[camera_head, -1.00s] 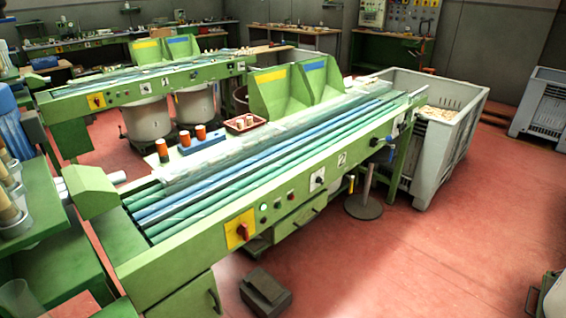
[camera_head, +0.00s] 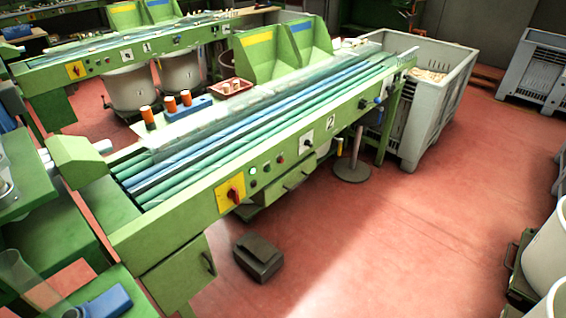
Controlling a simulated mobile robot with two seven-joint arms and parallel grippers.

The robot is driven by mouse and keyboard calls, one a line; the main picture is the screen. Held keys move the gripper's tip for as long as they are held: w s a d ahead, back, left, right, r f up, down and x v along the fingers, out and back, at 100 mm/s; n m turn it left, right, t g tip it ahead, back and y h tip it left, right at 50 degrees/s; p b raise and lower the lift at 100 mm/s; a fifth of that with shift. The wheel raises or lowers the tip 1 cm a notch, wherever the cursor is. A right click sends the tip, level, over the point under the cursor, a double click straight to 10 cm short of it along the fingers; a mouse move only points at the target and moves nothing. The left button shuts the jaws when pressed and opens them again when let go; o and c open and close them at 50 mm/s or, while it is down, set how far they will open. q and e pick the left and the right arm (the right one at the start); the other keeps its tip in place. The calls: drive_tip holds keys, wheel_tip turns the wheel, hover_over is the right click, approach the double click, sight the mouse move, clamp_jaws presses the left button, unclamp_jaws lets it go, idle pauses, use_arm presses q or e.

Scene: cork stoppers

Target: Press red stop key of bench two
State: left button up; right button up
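The near green bench (camera_head: 170,228) carries a white plate with the number 2 (camera_head: 331,122) on its front rail. On that rail, a small red key (camera_head: 281,160) sits to the right of a green key (camera_head: 266,167) and a pale round one (camera_head: 253,170). A larger red rotary switch on a yellow plate (camera_head: 231,195) is further left on the same rail. A dark knob on a white plate (camera_head: 306,143) is to the right of the small red key. Neither of my grippers shows.
A dark box (camera_head: 258,257) lies on the red floor (camera_head: 350,240) in front of the bench. A grey crate (camera_head: 440,110) stands at its far end. White buckets (camera_head: 546,255) are at the right edge. Open floor lies between. Bench 1 (camera_head: 40,92) is behind.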

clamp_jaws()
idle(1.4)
